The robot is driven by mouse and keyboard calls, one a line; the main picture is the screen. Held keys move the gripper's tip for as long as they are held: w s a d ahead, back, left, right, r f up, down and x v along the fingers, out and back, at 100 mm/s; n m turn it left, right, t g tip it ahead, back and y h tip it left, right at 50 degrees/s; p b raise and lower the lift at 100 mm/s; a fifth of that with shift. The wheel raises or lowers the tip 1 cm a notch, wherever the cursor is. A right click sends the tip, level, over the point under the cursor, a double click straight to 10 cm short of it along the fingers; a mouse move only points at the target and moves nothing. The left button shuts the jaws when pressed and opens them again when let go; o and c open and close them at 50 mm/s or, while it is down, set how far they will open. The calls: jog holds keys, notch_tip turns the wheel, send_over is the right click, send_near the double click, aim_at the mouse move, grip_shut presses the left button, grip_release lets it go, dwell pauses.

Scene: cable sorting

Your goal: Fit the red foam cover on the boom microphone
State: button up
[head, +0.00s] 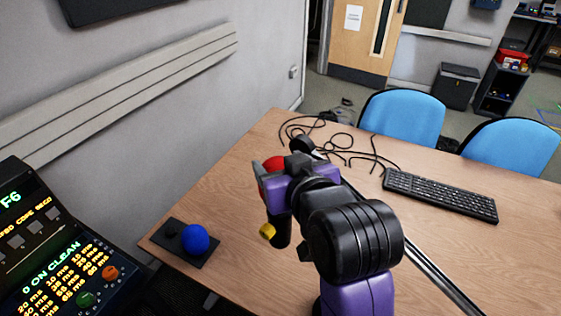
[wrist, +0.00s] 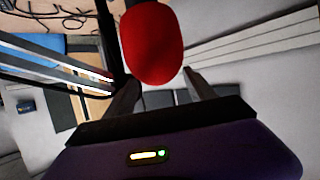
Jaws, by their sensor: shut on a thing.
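The red foam cover (head: 273,163) is held at the tip of my gripper (head: 266,172), above the table's left part. In the wrist view the red cover (wrist: 152,42) sits between the two fingers of my gripper (wrist: 161,80), which are shut on it. A black rounded end (head: 302,144), probably the boom microphone, shows just right of the cover in the head view. A long dark pole (head: 440,279) runs to the lower right; my arm hides its middle. I cannot tell whether cover and microphone touch.
A blue foam ball (head: 195,239) sits on a black tray (head: 208,256) at the table's near left. Loose black cables (head: 345,150) and a keyboard (head: 440,194) lie on the wooden table (head: 225,189). A control console (head: 60,255) stands left. Blue chairs (head: 402,117) line the far side.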

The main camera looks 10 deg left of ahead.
jog(key=shift+w+d+f, duration=0.15)
jog(key=shift+d+f, duration=0.15)
jog(key=shift+f, duration=0.4)
jog(key=shift+a+f+b, duration=0.2)
jog(key=shift+f+b, duration=0.75)
jog(key=shift+f, duration=0.75)
dwell(0.7)
jog(key=o, duration=1.5)
jog(key=shift+o, duration=0.2)
jog(key=shift+d, duration=0.1)
